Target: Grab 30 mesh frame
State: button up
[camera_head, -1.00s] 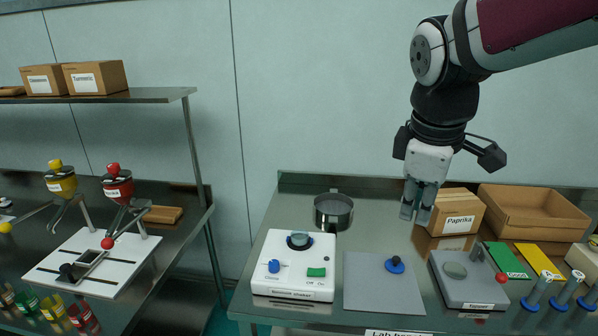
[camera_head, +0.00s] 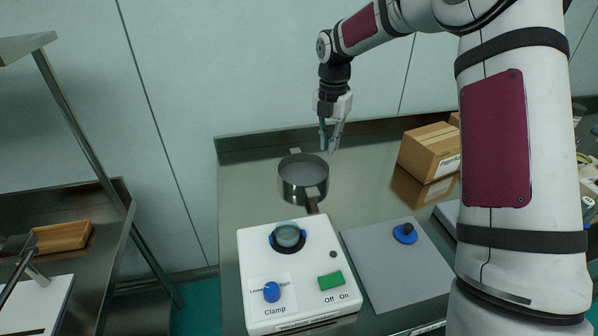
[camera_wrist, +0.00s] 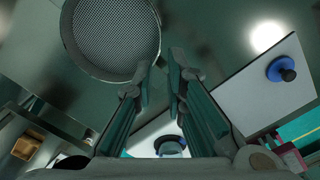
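The round metal mesh frame (camera_head: 303,183) stands on the steel bench near the back, with a dark handle pointing to the front and a small tab at its rear rim. In the wrist view its grey mesh (camera_wrist: 112,32) fills the upper left, cut off by the picture's top edge. I cannot read a mesh number on it. My gripper (camera_head: 330,146) is open and empty, pointing down above the bench, behind and right of the frame. In the wrist view my fingertips (camera_wrist: 158,72) are apart, to the right of the frame's rim and not around it.
A white sieve shaker (camera_head: 297,283) with a blue clamp knob and green switch stands in front of the frame. A grey plate (camera_head: 385,275) with a blue-based knob lies right of it. A cardboard box (camera_head: 430,150) stands at the right. A shelf unit (camera_head: 85,140) stands left across a gap.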

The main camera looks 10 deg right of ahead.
aim_at(326, 178)
notch_tip(326, 178, down, 8)
jog(key=shift+r+p, duration=0.1)
jog(key=shift+p, duration=0.25)
jog(key=f, duration=0.2)
jog(key=f+p, duration=0.1)
jog(key=f, duration=0.2)
jog(key=shift+w+d, duration=0.1)
jog(key=shift+w, duration=0.1)
jog(key=shift+c, duration=0.2)
grip_shut()
